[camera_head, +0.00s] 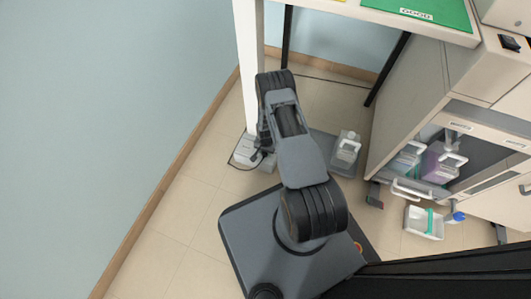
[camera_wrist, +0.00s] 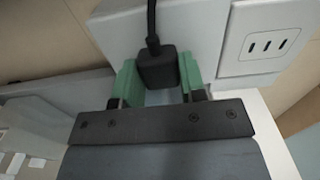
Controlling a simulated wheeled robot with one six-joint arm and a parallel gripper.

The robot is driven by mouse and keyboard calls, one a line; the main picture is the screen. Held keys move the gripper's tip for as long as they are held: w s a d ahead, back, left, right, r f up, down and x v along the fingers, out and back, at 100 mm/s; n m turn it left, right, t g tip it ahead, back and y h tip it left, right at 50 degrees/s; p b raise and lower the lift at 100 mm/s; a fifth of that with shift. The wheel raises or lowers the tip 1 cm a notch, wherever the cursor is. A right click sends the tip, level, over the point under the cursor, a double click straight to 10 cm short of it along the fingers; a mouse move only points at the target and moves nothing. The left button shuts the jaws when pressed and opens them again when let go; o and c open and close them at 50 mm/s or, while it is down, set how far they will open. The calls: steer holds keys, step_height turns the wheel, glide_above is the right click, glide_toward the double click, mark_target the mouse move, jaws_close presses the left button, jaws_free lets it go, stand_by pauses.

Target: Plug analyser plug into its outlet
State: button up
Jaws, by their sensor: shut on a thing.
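In the wrist view my gripper (camera_wrist: 158,82) has its green fingers on both sides of a black plug (camera_wrist: 157,66), shut on it. The plug's black cord runs up from it. A pale block (camera_wrist: 204,25) is behind the plug. On it, right of the plug, is a white outlet plate (camera_wrist: 264,42) with three dark slots, uncovered. I cannot tell whether the plug is seated in a socket, as its front is hidden. In the head view a white outlet block (camera_head: 244,151) lies on the floor by the post, and my arm mostly hides the gripper there.
A white table post (camera_head: 247,70) stands by the outlet block, with the wall on the left. A cabinet (camera_head: 398,110) with shelves stands right. A white container (camera_head: 346,149) and a tray (camera_head: 424,222) are on the right. Tiled floor at lower left is clear.

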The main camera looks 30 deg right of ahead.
steer(key=shift+c, duration=1.4)
steer(key=shift+r, duration=0.1)
steer(key=shift+r+p, duration=0.45)
steer(key=shift+r, duration=0.1)
step_height(320, 180, up, 3)
steer(key=shift+f+p, duration=0.2)
steer(key=shift+p, duration=0.75)
steer(key=s+d+r+p, duration=0.1)
steer(key=s+r+p, duration=0.5)
steer(key=s, duration=0.8)
step_height(320, 180, up, 3)
steer(key=shift+d+r+p, duration=0.1)
steer(key=shift+d+p, duration=0.2)
steer(key=shift+d, duration=0.05)
